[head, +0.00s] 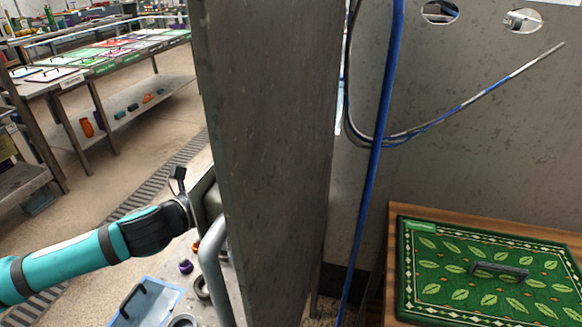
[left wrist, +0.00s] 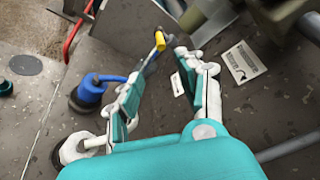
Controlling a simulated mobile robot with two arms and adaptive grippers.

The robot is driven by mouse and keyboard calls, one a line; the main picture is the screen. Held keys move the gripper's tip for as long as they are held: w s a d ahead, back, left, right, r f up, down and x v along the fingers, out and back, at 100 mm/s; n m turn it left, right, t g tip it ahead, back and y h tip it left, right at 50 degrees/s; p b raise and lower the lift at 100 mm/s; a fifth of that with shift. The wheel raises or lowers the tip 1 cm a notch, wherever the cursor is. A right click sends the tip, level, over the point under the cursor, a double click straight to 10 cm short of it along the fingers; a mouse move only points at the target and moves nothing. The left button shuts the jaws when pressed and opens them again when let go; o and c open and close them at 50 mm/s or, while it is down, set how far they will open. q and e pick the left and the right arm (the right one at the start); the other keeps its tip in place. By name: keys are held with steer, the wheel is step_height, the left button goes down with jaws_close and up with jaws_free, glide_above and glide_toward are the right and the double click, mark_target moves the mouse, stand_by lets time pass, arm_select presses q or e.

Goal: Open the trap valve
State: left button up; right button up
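In the left wrist view, a yellow-tipped lever (left wrist: 160,41) with a bluish-grey stem stands just beyond my left gripper (left wrist: 158,66). It may be the trap valve's handle; no label confirms this. The gripper's two teal and white fingers are spread apart, one on each side of the stem's line, with nothing clamped between them. Whether a finger touches the stem I cannot tell. A blue rounded fitting (left wrist: 90,92) sits left of the fingers. In the head view my left arm reaches in from the left, and its fingers are hidden. My right gripper is not in view.
A tall grey metal panel (head: 265,150) blocks the middle of the head view. A blue hose (head: 375,160) hangs right of it. A green leaf-patterned rug (head: 425,290) lies on a wooden surface at right. A red bar (left wrist: 75,35) and white placard (left wrist: 238,62) are near the lever.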

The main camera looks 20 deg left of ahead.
arm_select(q)
steer(key=p+x, duration=0.2)
steer(key=x, duration=1.5)
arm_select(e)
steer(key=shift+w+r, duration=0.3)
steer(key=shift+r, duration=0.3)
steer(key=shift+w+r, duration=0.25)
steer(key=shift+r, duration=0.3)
arm_select(q)
steer(key=shift+s, duration=0.1)
jaws_close()
